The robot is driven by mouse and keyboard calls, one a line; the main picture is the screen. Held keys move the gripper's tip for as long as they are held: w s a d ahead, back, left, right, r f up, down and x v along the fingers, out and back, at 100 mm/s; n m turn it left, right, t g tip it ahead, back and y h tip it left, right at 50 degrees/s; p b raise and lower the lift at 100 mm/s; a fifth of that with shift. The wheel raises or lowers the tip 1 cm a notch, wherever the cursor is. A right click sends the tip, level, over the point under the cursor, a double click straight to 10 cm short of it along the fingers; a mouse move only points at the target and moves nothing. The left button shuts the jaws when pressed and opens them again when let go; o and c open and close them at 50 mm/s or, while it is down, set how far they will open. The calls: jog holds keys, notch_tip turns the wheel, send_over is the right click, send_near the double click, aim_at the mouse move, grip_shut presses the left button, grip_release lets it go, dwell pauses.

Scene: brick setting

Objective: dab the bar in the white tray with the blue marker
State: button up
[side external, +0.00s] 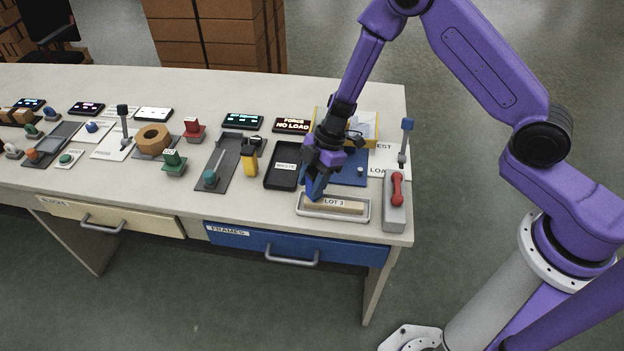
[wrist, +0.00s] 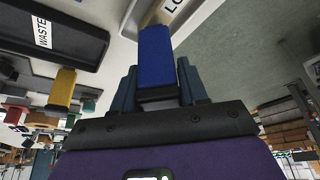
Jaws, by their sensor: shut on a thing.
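The white tray (side external: 322,218) lies near the front right edge of the table. The tan bar (side external: 352,209) lies in it, beside a label reading LOT 3. My gripper (side external: 317,180) points down over the left part of the tray. In the wrist view, my gripper (wrist: 157,82) is shut on the blue marker (wrist: 154,50), whose far end points at the tray (wrist: 205,16) and the bar (wrist: 147,14). I cannot tell whether the marker touches the bar. My gripper hides part of the marker in the side view.
A black tray (side external: 272,178) labelled WASTE lies left of the white tray. A grey box with a red handle (side external: 396,190) stands close on its right. A blue mat (side external: 350,176) and a yellow-edged box (side external: 366,128) lie behind. The table's front edge is near.

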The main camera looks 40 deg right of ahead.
jog(key=shift+f, duration=0.45)
dwell(1.2)
jog(key=shift+r, duration=0.1)
jog(key=shift+r, duration=3.45)
